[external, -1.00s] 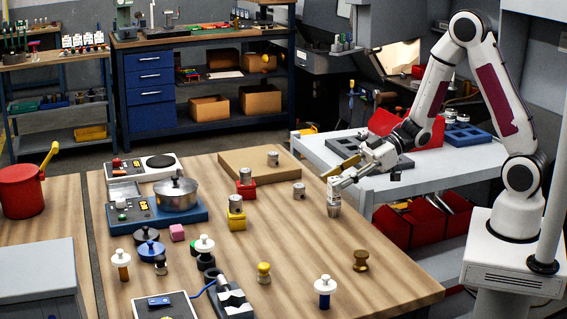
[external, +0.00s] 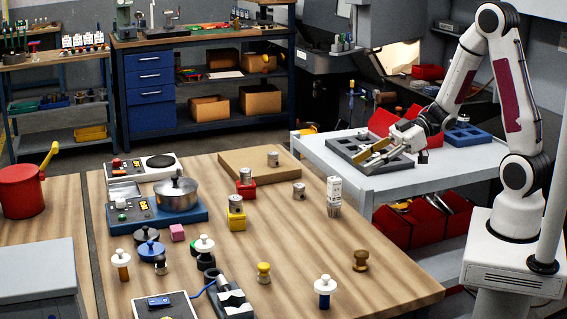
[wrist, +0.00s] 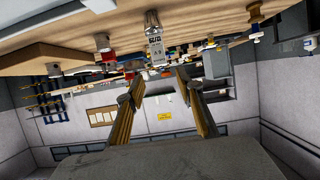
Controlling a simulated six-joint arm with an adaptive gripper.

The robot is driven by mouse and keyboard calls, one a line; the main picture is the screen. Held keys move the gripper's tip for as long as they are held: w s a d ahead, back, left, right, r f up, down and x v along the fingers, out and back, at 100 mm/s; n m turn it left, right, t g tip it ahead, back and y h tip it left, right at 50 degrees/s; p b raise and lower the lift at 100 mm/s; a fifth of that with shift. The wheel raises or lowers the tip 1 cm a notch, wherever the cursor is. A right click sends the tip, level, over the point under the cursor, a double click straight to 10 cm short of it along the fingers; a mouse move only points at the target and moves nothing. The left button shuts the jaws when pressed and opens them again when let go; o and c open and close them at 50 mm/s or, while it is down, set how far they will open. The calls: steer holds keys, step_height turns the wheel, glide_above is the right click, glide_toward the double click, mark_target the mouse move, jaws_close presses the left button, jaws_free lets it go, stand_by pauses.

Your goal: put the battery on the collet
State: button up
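The battery (external: 334,186), a pale block with a dark label, stands upright on top of the silver collet (external: 334,209) near the table's right side. In the wrist view, which is upside down, the battery (wrist: 155,42) shows against the metal collet (wrist: 151,18), and the two appear to touch. My gripper (external: 368,153) is to the right of and behind them, over the white side bench. In the wrist view my gripper (wrist: 160,84) has its two fingers spread, with nothing between them, clear of the battery.
A dark compartment tray (external: 345,146) lies on the white bench (external: 380,180) below my gripper. On the wooden table (external: 300,245), a brass piece (external: 361,261), a blue-and-white knob piece (external: 325,290) and a small metal cylinder (external: 299,190) stand apart from the battery.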

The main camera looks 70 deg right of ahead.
steer(key=shift+s+d+r, duration=0.15)
steer(key=shift+s+d, duration=0.1)
steer(key=shift+d, duration=0.05)
stand_by(0.5)
steer(key=w+d+r+m+t+h, duration=0.2)
steer(key=w+d+r+h, duration=0.2)
steer(key=d+h, duration=0.3)
steer(key=s+d+r+m+h, duration=0.4)
steer(key=d+r+h, duration=0.1)
steer(key=s+a+m+g+y, duration=0.1)
steer(key=s+a+g, duration=0.2)
steer(key=s, duration=0.7)
steer(key=s+a+m+g+y, duration=0.1)
steer(key=s+a+m+g, duration=0.1)
steer(key=s+a, duration=0.5)
steer(key=s+g, duration=0.1)
steer(key=s, duration=0.2)
steer(key=shift+f, duration=0.3)
